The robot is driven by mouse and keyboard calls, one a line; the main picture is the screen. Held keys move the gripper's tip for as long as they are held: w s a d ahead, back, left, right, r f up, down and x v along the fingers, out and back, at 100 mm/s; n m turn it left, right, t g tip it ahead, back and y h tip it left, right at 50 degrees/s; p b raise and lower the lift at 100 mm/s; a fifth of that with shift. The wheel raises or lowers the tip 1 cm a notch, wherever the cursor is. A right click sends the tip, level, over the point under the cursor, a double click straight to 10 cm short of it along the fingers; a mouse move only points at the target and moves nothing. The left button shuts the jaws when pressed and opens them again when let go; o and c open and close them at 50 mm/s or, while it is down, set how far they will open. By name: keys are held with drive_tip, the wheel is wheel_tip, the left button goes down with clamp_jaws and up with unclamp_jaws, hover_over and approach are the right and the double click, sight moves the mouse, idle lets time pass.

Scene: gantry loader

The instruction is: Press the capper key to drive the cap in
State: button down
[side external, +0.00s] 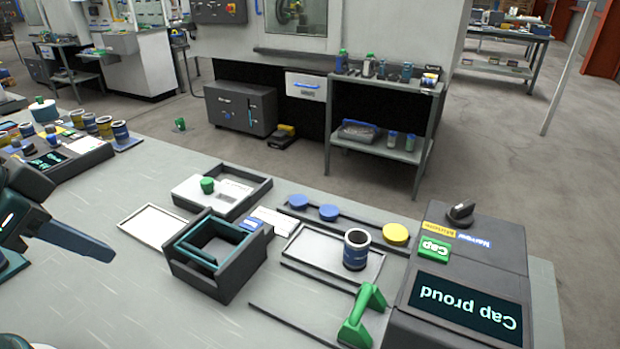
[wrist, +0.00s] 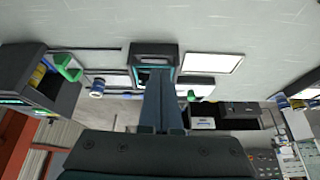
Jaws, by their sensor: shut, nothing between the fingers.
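The dark capper box (side external: 465,262) stands at the right end of the bench. Its green key (side external: 434,249), marked "Cap", lies on top near a black knob (side external: 461,213). Its screen (side external: 466,304) reads "Cap proud", upside down. A dark canister with a blue band (side external: 356,249) stands upright on a white-topped plate left of the capper; whether a cap sits in its dark top is unclear. My gripper (side external: 103,256) is at the far left, shut and empty, well away from the key. In the wrist view its fingers (wrist: 158,75) lie together; the capper (wrist: 48,95) is at left.
Blue caps (side external: 328,212) and a yellow cap (side external: 396,234) lie behind the canister. An open dark box (side external: 214,270) stands between my gripper and the canister. The front bench is mostly clear.

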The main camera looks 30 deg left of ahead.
drive_tip(key=w+d+r+m+g+h, duration=0.2)
drive_tip(key=w+d+r+m+h, duration=0.35)
drive_tip(key=d+m, duration=0.25)
drive_tip(key=w+d+r+m+g+h, duration=0.2)
drive_tip(key=w+d+r+m+h, duration=0.3)
drive_tip(key=d+r+m, duration=0.25)
drive_tip(key=w+d+f+m+g+h, duration=0.1)
drive_tip(key=w+d+f+h, duration=0.3)
drive_tip(key=w+f, duration=0.3)
drive_tip(key=w+d, duration=0.1)
drive_tip(key=w, duration=0.2)
drive_tip(key=shift+w+d+f+m+g+h, duration=0.25)
drive_tip(key=shift+d+m+g+h, duration=0.05)
drive_tip(key=shift+m+h, duration=0.05)
hover_over(434, 249)
drive_tip(key=f+v, duration=0.1)
drive_tip(key=v, duration=0.1)
drive_tip(key=f, duration=0.2)
drive_tip(key=shift+w+a+f, duration=0.1)
drive_tip(key=shift+f, duration=0.85)
drive_tip(key=shift+a+f, duration=0.15)
drive_tip(key=shift+f, duration=0.85)
